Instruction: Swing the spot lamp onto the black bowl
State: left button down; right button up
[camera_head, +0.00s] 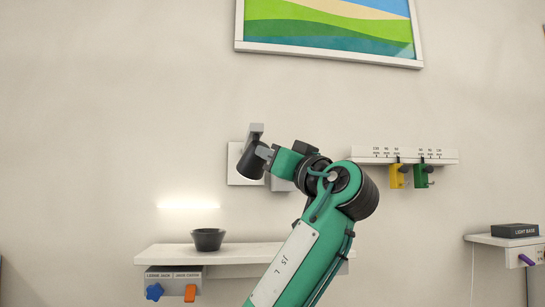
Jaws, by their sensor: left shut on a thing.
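The spot lamp (250,163) is a dark, short cylinder on a pale wall plate (234,178), left of the picture's centre, tilted downward. My left gripper (265,153) reaches it from the right and is shut on it; my green arm and wrist hide part of the lamp's mount. The black bowl (208,239) stands upright on a white wall shelf (160,254), below and left of the lamp. A bright streak of light (188,206) lies on the wall just above and left of the bowl. My right gripper is not in view.
Under the shelf hangs a grey panel (173,273) with a blue knob (154,291) and an orange one (190,293). At right, a marked rail (440,157) carries yellow and green clips. A dark box (514,230) sits on another shelf. The wall between lamp and bowl is clear.

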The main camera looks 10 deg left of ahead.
pick_arm(q)
jog(key=shift+a+r, duration=0.2)
jog(key=shift+r, duration=0.3)
jog(key=c, duration=1.6)
grip_release()
jog(key=o, duration=0.3)
jog(key=shift+w+f, duration=0.1)
jog(key=shift+w+a+f, duration=0.3)
jog(key=shift+w, duration=0.05)
jog(key=shift+s+d, duration=0.25)
jog(key=shift+d, duration=0.05)
jog(key=shift+s+d+f+b, duration=0.15)
jog(key=shift+d+f+b, duration=0.1)
jog(key=shift+b, duration=0.1)
jog(key=b+v, duration=0.5)
jog(key=v, duration=0.8)
jog(key=shift+d, duration=0.1)
